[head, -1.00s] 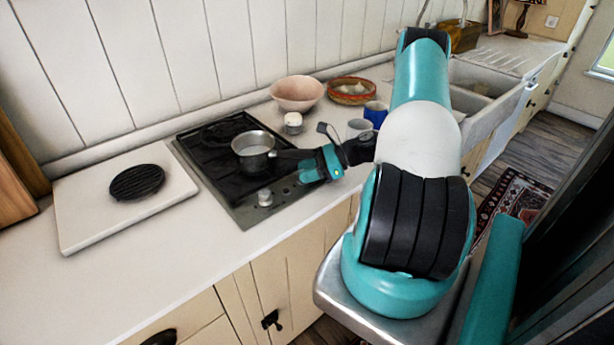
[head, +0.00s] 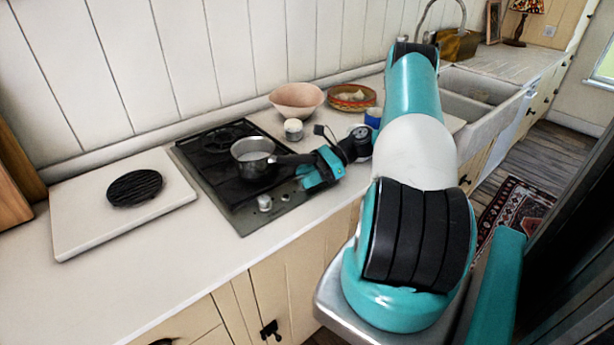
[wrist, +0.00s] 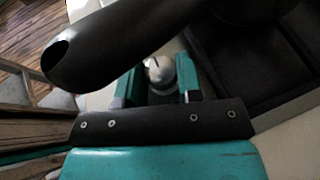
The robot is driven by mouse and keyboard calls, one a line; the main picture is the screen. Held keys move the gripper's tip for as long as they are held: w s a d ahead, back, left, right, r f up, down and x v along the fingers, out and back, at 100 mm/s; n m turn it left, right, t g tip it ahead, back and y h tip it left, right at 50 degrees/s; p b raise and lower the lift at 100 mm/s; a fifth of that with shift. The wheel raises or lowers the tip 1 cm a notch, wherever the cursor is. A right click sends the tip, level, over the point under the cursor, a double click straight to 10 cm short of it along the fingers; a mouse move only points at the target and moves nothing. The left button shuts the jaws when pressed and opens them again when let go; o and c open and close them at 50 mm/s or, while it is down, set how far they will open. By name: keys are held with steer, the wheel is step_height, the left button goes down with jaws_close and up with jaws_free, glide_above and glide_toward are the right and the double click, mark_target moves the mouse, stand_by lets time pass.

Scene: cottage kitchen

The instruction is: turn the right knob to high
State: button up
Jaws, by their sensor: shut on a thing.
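The right knob (wrist: 158,72) is a round silver knob with a dark line on its face. In the wrist view it sits between the two teal fingers of my gripper (wrist: 158,84), which is shut on it. In the head view my gripper (head: 308,178) is at the front right of the black cooktop (head: 218,170), and it hides this knob. The left knob (head: 264,202) stands clear on the cooktop's front strip. No high mark can be read.
A saucepan (head: 252,150) stands on the cooktop. Its dark handle (wrist: 125,38) reaches right, close by my gripper. A white jar (head: 293,130), a pink bowl (head: 296,98) and a blue mug (head: 373,117) are behind. The counter at left front is clear.

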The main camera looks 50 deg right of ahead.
steer(key=o, duration=0.9)
steer(key=v, duration=0.6)
steer(key=shift+r, duration=0.2)
steer(key=shift+s+d+r+p, duration=0.25)
steer(key=shift+d+p, duration=0.2)
steer(key=shift+p, duration=0.3)
steer(key=shift+s+d+f, duration=0.1)
steer(key=shift+d+f, duration=0.05)
steer(key=shift+s, duration=0.1)
